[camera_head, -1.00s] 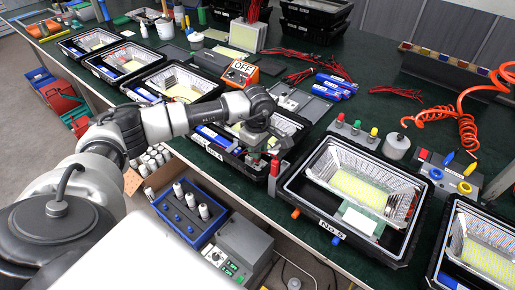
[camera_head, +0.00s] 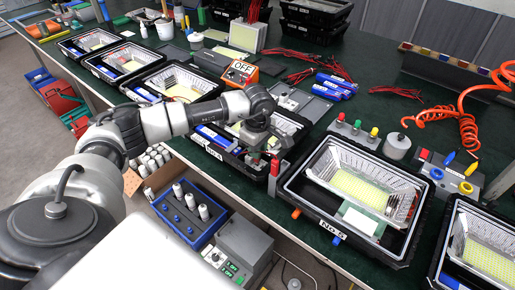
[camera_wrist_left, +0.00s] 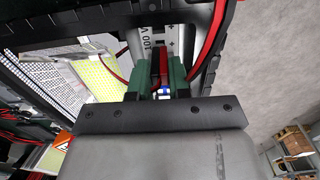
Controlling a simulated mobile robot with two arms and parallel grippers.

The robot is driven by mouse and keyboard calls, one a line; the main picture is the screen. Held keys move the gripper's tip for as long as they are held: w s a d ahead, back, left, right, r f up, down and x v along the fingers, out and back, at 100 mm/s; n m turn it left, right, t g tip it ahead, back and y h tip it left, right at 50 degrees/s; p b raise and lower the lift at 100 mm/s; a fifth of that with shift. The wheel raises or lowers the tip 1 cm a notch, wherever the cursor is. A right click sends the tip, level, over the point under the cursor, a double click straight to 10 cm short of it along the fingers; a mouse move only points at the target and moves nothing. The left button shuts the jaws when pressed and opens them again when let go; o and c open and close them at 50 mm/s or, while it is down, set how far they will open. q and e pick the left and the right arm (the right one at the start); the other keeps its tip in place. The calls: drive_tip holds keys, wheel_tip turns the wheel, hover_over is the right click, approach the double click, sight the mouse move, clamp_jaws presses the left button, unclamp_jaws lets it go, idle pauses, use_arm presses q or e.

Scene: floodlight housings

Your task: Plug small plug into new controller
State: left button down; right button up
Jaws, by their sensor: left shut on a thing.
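My left gripper (camera_head: 262,158) reaches down into a black floodlight housing (camera_head: 232,157) in the middle of the bench. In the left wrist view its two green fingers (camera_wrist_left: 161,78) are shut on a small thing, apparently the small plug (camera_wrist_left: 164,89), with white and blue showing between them. Red shows between the fingertips too. Just beyond is a silver controller (camera_wrist_left: 146,42) with "100 V" and a plus sign on it. The fingers hide the plug's front and the socket, so I cannot tell whether they touch. My right gripper is in neither view.
A yellow LED panel (camera_wrist_left: 103,77) lies beside the controller. Red and black wires (camera_wrist_left: 207,65) run along the housing wall. Another housing marked NO.5 (camera_head: 335,232) stands to the right. An orange OFF box (camera_head: 240,72) and blue cylinders (camera_head: 334,86) lie behind.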

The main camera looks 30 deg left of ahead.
use_arm(q)
drive_tip(key=shift+f+b, duration=0.4)
drive_tip(key=shift+f, duration=0.05)
drive_tip(key=shift+r, duration=0.45)
idle(2.0)
drive_tip(key=shift+f+b, duration=0.7)
drive_tip(key=shift+b, duration=0.1)
drive_tip(key=shift+w+f, duration=0.1)
drive_tip(key=shift+f, duration=0.05)
drive_tip(key=c, duration=1)
unclamp_jaws()
wheel_tip(320, 180, up, 11)
drive_tip(key=shift+b, duration=0.5)
